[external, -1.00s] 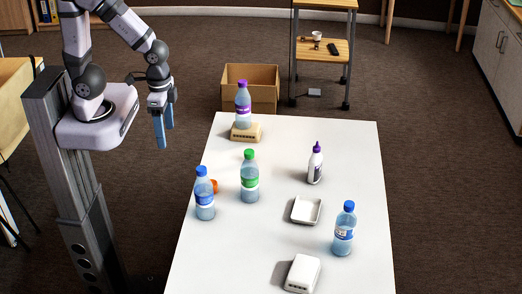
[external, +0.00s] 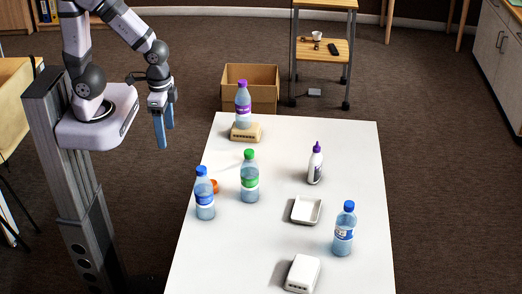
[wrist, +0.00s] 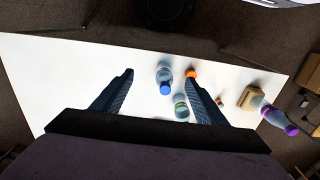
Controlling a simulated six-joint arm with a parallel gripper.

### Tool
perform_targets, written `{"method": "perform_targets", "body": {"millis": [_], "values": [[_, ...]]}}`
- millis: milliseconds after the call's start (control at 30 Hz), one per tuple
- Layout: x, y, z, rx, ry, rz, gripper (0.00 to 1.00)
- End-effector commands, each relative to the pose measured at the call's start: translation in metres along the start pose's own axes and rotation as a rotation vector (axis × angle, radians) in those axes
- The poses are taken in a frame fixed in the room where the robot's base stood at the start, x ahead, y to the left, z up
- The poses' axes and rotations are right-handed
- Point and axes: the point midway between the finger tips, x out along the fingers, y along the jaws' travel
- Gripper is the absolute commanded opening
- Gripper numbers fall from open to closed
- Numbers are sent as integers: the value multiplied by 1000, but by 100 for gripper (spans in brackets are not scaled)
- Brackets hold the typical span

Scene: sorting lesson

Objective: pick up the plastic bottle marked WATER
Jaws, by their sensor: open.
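Two blue-capped bottles stand upright on the white table: one at the left edge (external: 205,205), one at the front right (external: 343,238). A green-capped bottle (external: 250,188) stands near the left one. A purple-capped bottle (external: 243,112) stands on a tan block at the back. The lettering on the labels is too small to read, so I cannot tell which is marked WATER. My gripper (external: 163,136) is open and empty, in the air left of the table. In the wrist view, a blue-capped bottle (wrist: 164,75) shows between the fingers, well beyond them.
The tan block (external: 246,137), a white glue-like bottle with purple tip (external: 315,168), a white dish (external: 306,221), a white box (external: 302,274) and a small orange object (external: 214,187) are on the table. The back right of the table is clear. A cardboard box (external: 265,95) stands behind.

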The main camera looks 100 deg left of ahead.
Motion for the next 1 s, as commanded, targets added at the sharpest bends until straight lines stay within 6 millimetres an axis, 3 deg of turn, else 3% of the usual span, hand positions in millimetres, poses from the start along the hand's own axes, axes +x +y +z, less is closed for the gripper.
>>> {"method": "perform_targets", "body": {"millis": [733, 1000], "values": [[1, 0, 0, 0, 0, 0, 70], [25, 0, 0, 0, 0, 0, 70]]}}
